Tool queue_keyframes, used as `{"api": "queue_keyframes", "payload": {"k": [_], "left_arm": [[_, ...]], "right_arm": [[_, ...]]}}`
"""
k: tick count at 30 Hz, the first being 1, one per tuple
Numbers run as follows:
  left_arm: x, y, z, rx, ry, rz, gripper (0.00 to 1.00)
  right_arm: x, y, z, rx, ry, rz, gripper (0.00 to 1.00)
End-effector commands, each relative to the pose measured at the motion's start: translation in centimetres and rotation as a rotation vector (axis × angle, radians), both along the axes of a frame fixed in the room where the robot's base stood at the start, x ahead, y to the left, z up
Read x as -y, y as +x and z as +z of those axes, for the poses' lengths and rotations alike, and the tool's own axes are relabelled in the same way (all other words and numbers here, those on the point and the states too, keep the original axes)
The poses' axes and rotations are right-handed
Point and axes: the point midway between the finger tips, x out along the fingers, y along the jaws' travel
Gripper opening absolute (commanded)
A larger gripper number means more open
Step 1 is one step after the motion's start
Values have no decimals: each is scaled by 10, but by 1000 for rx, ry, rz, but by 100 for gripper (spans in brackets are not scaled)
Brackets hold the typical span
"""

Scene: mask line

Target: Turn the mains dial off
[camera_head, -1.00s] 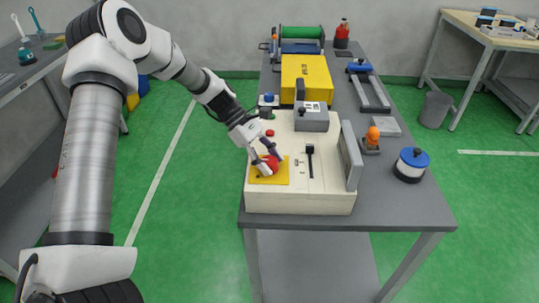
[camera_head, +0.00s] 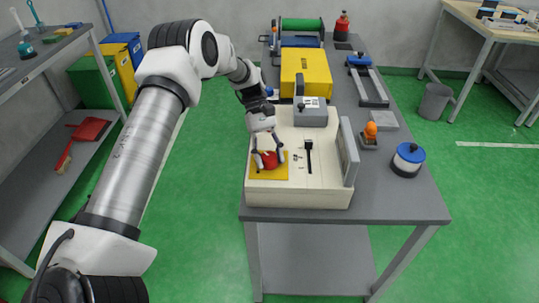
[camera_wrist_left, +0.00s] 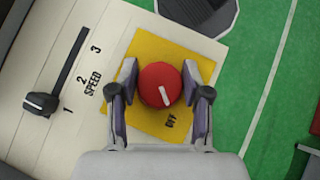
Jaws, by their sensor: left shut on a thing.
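The red round dial (camera_wrist_left: 155,77) sits on a yellow plate (camera_wrist_left: 143,46) on the cream machine panel. It also shows in the head view (camera_head: 269,160). In the left wrist view its white mark lies on the side toward the printed word OFF (camera_wrist_left: 170,120) and points roughly at it. My left gripper (camera_wrist_left: 160,92) is shut on the dial, one finger on each side. In the head view my left gripper (camera_head: 268,159) comes down on the dial from above. My right gripper is not in view.
A black slider lever (camera_wrist_left: 41,102) with a SPEED scale is beside the plate. A grey raised panel (camera_head: 348,152) stands on the machine's right. A grey box (camera_head: 311,113) sits behind, with a yellow case (camera_head: 305,72) further back. An orange-topped object (camera_head: 370,133) and a blue-lidded canister (camera_head: 408,160) stand to the right.

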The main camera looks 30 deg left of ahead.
Motion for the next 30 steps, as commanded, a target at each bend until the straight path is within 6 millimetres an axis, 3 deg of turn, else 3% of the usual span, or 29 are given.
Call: {"api": "queue_keyframes", "payload": {"k": [13,14,15,16,26,30], "left_arm": [[-1,1,-1,4,2,-13,13],[-1,1,-1,4,2,-13,52],[-1,1,-1,4,2,-13,66],[-1,1,-1,3,3,-12,73],[-1,1,1,3,1,-11,73],[-10,9,12,6,1,-10,73]], "right_arm": [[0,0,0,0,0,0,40],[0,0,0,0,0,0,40],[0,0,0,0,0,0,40],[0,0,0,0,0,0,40],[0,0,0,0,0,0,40],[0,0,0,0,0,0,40]]}}
